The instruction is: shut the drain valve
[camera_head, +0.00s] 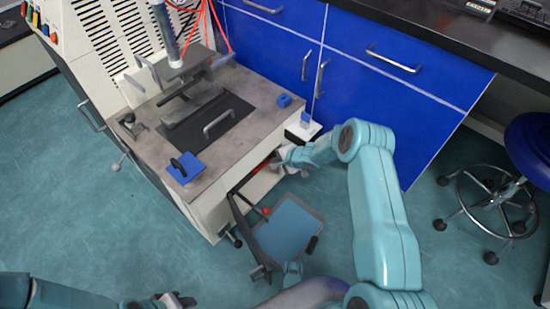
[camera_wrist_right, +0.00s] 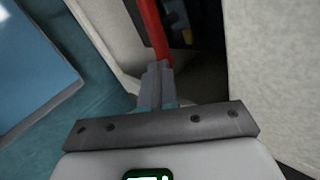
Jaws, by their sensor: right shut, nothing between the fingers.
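A red bar (camera_head: 262,166), which looks like the drain valve's handle, shows in the opening low on the front of the machine (camera_head: 215,210). In the right wrist view the red bar (camera_wrist_right: 150,28) runs up from just beyond my fingertips. My right gripper (camera_head: 276,160) is at this opening, close to the bar; its fingers (camera_wrist_right: 157,72) are shut with nothing between them. I cannot tell whether they touch the bar. The valve body is hidden in the dark opening. My left gripper (camera_head: 180,300) is low at the bottom edge, far from the machine, and its jaws are unclear.
Blue cabinets (camera_head: 395,95) stand behind my right arm. A stool (camera_head: 530,150) is at the right. The floor at left is clear.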

